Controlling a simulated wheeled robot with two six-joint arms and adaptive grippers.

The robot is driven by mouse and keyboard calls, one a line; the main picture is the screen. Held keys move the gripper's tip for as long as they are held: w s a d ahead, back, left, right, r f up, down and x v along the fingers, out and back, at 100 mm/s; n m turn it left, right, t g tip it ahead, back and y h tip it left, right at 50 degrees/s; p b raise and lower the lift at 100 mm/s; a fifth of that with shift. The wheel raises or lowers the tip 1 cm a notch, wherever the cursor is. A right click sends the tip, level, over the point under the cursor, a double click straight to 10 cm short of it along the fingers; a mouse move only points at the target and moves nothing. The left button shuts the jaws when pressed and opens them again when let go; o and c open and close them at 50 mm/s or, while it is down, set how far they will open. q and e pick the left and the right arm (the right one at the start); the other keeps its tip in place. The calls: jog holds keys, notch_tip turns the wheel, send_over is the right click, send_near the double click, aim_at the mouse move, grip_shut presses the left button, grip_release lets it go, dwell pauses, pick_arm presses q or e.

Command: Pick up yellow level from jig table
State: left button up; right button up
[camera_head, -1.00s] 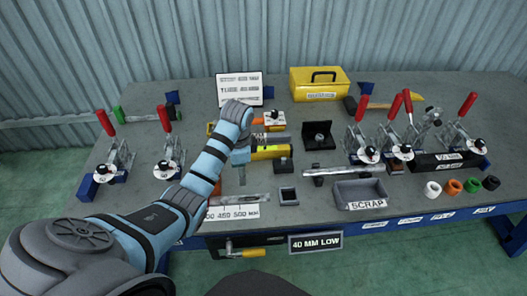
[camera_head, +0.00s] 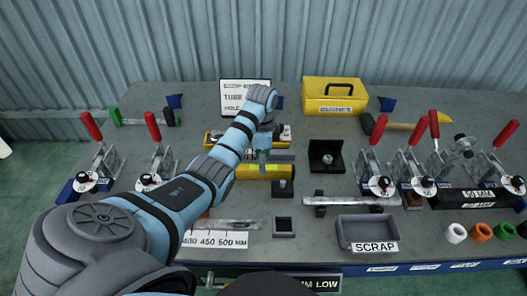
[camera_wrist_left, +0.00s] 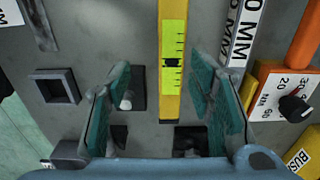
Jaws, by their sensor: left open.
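The yellow level (camera_head: 268,172) lies flat on the grey jig table (camera_head: 330,258), partly hidden by my left gripper in the head view. Its yellow-green scale face also shows in the left wrist view (camera_wrist_left: 172,40), running down from the top edge and ending between the fingers. My left gripper (camera_head: 262,152) is above the table by the level. In the wrist view its two teal fingers (camera_wrist_left: 163,75) are open, one on each side of the level's line, with nothing held. The height above the level is hard to tell. My right gripper is not in view.
Small black blocks (camera_head: 283,188) sit close in front of the level. A grey scrap tray (camera_head: 367,232), a metal bar (camera_head: 350,201) and red-handled clamps (camera_head: 375,165) stand to the right. A yellow toolbox (camera_head: 335,95) is behind. More clamps (camera_head: 157,165) stand left.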

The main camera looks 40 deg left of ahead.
pick_arm(q)
jog(key=f, duration=0.2)
jog(key=w+f+b, duration=0.1)
jog(key=f, duration=0.3)
jog(key=shift+w+a+f+b, duration=0.25)
jog(key=shift+a+f+b, duration=0.1)
jog(key=shift+f, duration=0.05)
jog(key=shift+s+r, duration=0.15)
jog(key=shift+s, duration=0.05)
jog(key=c, duration=0.3)
grip_shut()
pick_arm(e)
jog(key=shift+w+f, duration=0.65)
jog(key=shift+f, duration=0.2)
